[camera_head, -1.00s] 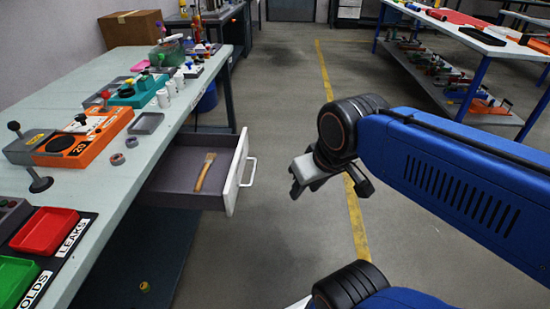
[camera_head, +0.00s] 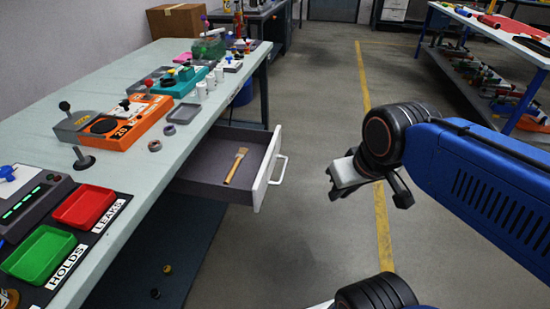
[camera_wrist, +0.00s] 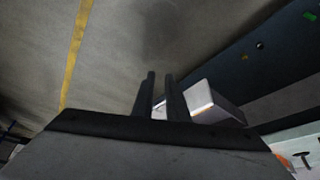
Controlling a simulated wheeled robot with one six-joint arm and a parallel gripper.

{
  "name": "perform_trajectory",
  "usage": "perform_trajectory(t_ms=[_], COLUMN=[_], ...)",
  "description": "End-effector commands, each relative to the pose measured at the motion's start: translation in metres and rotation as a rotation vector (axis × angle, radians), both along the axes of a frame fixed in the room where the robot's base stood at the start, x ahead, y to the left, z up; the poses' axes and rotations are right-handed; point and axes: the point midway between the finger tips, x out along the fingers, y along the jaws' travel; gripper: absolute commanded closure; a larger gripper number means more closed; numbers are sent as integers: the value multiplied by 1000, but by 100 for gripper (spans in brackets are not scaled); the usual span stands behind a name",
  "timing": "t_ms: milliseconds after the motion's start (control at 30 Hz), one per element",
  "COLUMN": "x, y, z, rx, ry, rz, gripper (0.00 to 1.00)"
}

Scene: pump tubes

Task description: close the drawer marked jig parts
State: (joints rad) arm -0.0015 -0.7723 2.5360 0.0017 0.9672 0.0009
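A grey drawer (camera_head: 210,165) with a white front (camera_head: 264,172) and a pale bar handle (camera_head: 281,168) stands pulled out under the workbench, toward the aisle. A brush with a wooden handle (camera_head: 234,166) lies inside it. The drawer's label cannot be seen from this angle. My gripper (camera_head: 368,190) hangs over the aisle to the right of the drawer front, apart from it. In the wrist view its two dark fingers (camera_wrist: 160,80) stand a narrow gap apart with nothing between them. A white block-like shape beside them (camera_wrist: 200,102) appears to be the drawer front.
The workbench (camera_head: 150,185) carries a red tray (camera_head: 84,207), a green tray (camera_head: 38,255), an orange device (camera_head: 130,124) and several small parts. A blue-legged table with a loaded lower shelf (camera_head: 480,85) stands at right. The aisle floor with a yellow line (camera_head: 365,90) is clear.

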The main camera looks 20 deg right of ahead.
Motion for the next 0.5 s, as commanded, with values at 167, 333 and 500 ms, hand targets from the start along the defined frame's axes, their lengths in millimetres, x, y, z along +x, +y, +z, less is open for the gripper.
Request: perform_trajectory(t_ms=[167,333,500], x=[6,19,35], y=[5,15,26], z=[-8,-20,-30], rx=[63,191,333], ry=[71,203,334], rz=[-57,-174,-297], gripper=[100,100,100])
